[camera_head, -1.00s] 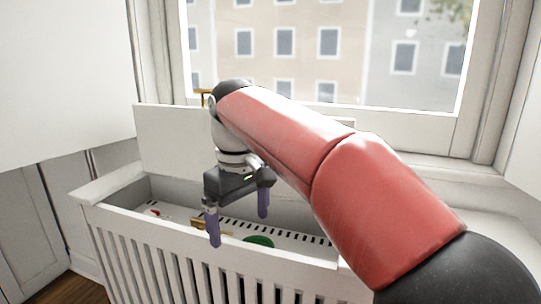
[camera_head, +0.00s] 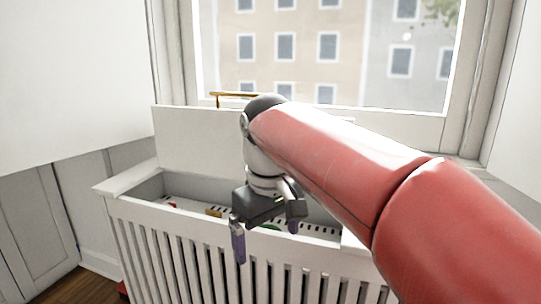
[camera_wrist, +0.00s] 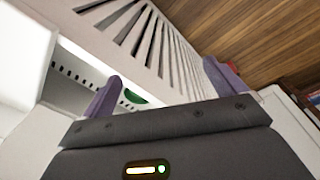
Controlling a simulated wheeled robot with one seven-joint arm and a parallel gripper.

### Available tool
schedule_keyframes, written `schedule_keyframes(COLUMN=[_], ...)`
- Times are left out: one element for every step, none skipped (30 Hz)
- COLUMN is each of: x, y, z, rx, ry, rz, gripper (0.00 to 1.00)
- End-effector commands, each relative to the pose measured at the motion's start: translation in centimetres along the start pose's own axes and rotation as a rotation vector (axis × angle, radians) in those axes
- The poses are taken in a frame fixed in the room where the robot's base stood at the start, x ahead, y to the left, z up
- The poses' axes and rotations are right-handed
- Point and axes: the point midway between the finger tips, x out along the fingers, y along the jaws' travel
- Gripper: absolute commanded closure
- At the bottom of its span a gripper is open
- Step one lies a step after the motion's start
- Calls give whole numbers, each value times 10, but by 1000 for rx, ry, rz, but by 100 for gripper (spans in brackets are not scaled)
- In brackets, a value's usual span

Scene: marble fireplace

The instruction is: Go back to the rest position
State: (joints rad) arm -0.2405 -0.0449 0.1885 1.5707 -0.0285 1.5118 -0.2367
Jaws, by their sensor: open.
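My gripper (camera_head: 266,240) hangs open and empty at the front edge of a white slatted radiator cover (camera_head: 140,213) in the head view. My red arm reaches in from the right.
The cover's lid (camera_head: 195,138) stands raised at the back. Inside the box lie a green object (camera_wrist: 134,97) and a yellowish object (camera_head: 214,212), partly hidden. A window (camera_head: 330,50) is behind. Wooden floor (camera_wrist: 240,35) lies in front.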

Motion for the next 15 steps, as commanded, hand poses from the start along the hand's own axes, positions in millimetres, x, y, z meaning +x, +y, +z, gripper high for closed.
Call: schedule_keyframes(x=[-2, -1, 0, 1, 2, 4, 6, 8, 12, 17, 21, 29, 34, 40, 48], y=[4, 6, 10, 13, 15, 19, 22, 25, 29, 31, 33, 35, 36, 37, 37], z=[12, 18, 27, 34, 42, 54, 65, 76, 92, 105, 119, 135, 147, 157, 170], rx=[31, 51, 80, 102, 125, 163, 193, 226, 275, 314, 355, 404, 441, 473, 515], ry=[15, 25, 38, 50, 62, 81, 96, 113, 140, 161, 183, 211, 233, 252, 276], rz=[11, 18, 26, 33, 40, 50, 58, 66, 78, 87, 95, 104, 111, 116, 122], gripper=[4, 4, 4, 4, 4, 4, 4, 4, 4, 4, 4, 4, 4, 4, 4])
